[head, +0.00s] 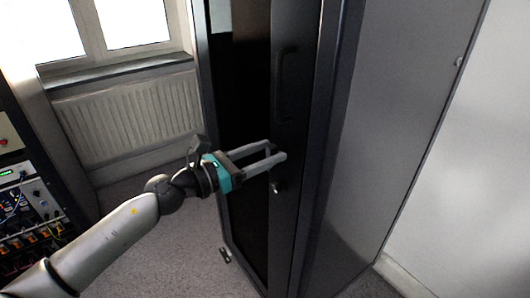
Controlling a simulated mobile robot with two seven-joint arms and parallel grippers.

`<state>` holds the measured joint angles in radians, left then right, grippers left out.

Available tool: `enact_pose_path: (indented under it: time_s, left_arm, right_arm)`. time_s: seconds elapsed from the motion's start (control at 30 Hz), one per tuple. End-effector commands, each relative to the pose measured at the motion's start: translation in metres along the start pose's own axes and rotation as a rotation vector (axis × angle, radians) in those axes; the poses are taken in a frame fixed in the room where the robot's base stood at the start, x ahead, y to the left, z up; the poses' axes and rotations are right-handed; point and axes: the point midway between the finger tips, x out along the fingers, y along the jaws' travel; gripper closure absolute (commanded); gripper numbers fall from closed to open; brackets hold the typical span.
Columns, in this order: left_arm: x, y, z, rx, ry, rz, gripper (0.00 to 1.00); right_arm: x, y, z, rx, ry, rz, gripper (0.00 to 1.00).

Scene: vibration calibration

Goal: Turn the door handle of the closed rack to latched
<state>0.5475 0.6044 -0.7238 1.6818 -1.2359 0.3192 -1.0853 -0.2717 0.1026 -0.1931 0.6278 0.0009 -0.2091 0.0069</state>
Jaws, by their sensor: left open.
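The closed rack (343,120) is a tall dark cabinet in the middle of the head view, with its door facing me. A long dark door handle (283,82) stands upright on the door's frame. A small silvery lock or knob (278,187) sits lower on the same frame. My left gripper (281,153) is open in front of the door, below the long handle and just above the small knob. Nothing shows between its fingers. I cannot tell whether its fingertips touch the door. My right gripper is not in view.
Another rack with instruments and cables (22,200) stands at the left edge. A radiator (130,118) is under the window behind. A white wall (450,190) is close to the closed rack's right side. Grey carpet (170,255) is free in front.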

Motion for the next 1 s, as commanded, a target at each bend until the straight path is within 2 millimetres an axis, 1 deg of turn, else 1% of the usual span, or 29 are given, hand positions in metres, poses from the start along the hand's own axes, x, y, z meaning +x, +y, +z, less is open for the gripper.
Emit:
enact_pose_path:
  time_s: [0.03, 0.07, 0.53, 0.57, 1.0]
  left_arm:
    - [-0.0001, -0.0001, 0.0, 0.0, 0.0, 0.0, 0.43]
    - [-0.0001, -0.0001, 0.0, 0.0, 0.0, 0.0, 0.46]
    - [-0.0004, -0.0002, -0.0001, 0.0, 0.0, 0.0, 0.99]
    - [-0.0005, -0.0001, -0.0001, 0.0, 0.0, 0.0, 1.0]
    - [-0.0005, 0.0002, 0.0, -0.013, 0.001, 0.0, 1.0]
  right_arm:
    - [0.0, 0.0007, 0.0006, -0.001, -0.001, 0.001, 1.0]
    - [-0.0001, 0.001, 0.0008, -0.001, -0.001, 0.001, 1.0]
    - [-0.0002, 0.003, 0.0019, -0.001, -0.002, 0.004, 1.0]
    - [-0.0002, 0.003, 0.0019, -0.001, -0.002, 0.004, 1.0]
    - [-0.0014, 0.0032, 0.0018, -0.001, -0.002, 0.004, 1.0]
